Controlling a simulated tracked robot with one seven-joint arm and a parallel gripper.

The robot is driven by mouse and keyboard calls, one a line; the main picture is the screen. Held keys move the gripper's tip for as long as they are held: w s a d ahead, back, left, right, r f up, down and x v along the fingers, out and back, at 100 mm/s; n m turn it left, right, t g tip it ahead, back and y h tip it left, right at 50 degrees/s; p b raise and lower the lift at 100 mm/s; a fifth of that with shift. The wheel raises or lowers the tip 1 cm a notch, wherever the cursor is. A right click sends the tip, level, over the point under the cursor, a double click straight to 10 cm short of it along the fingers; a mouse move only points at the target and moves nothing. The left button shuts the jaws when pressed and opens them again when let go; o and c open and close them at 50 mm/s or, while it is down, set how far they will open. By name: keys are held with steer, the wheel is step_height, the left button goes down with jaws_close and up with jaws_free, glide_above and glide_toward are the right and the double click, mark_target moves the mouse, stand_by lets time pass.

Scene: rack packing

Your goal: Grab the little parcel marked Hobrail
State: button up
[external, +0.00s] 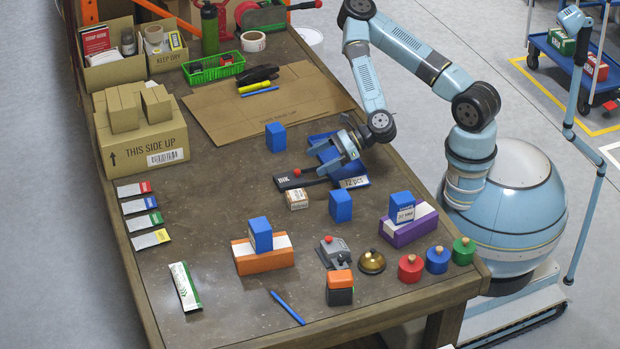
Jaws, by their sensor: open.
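No marking that reads Hobrail can be made out. A small brown parcel with a white label (297,199) lies on the table just below my gripper in the picture; its print is too small to read. A blue box with a white label (402,209) stands on a purple box, its print also unclear. Plain-sided blue boxes stand at the back (275,137), in the middle (340,205) and on an orange box (260,235). My gripper (322,160) is open, low over the table, by a blue item marked 12 PCS (355,182). Its fingers partly hide blue surfaces there.
The table's left front is mostly clear.

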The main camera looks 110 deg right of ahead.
glide_toward(303, 193)
steer(key=x, duration=0.4)
steer(key=shift+w+f, duration=0.2)
steer(key=shift+w, duration=0.15)
steer(key=shift+x, duration=3.35)
steer(key=c, duration=1.1)
steer(key=shift+r, duration=0.1)
